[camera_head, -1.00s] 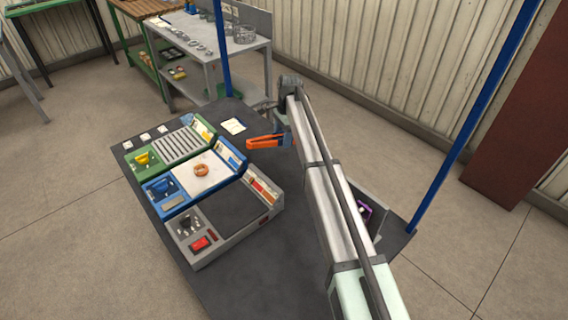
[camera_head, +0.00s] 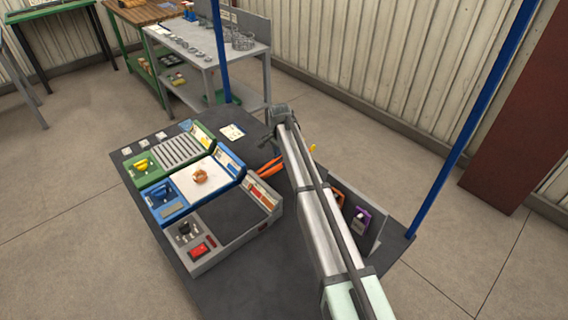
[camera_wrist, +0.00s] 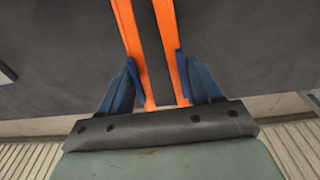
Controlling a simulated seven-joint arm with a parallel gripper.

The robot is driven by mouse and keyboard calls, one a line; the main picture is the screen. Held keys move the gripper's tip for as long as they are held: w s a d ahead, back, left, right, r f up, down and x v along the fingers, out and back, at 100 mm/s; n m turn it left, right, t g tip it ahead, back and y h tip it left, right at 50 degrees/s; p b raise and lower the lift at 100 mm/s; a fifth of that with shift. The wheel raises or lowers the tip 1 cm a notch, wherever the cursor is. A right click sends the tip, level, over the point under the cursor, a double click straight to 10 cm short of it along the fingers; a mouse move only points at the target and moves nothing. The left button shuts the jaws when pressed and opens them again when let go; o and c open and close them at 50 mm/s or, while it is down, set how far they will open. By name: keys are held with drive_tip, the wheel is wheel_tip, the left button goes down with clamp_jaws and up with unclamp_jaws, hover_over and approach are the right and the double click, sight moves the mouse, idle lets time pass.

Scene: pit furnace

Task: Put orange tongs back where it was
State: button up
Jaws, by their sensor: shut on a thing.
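The orange tongs (camera_head: 270,167) show in the head view beside my arm, above the dark table and close to the right side of the blue and grey stations. In the wrist view the two orange arms of the tongs (camera_wrist: 165,45) run up out of frame. The blue fingers of my gripper (camera_wrist: 152,88) are on either side of the tongs and shut on them. In the head view my arm hides the gripper. Whether the far end of the tongs touches the table cannot be told.
Green (camera_head: 178,150), blue (camera_head: 168,211) and grey (camera_head: 203,266) stations stand in a row on the dark table (camera_head: 262,290). An orange ring (camera_head: 200,177) lies on the blue one. A grey upright panel with a purple item (camera_head: 361,220) stands right of my arm. A blue post (camera_head: 455,165) rises at the table's right corner.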

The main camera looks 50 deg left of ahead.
sight(285, 169)
drive_tip(key=shift+f, duration=1.6)
drive_tip(key=shift+f, duration=0.15)
drive_tip(key=o, duration=0.6)
drive_tip(key=shift+o, duration=0.2)
wheel_tip(285, 169, up, 12)
drive_tip(key=s, duration=0.1)
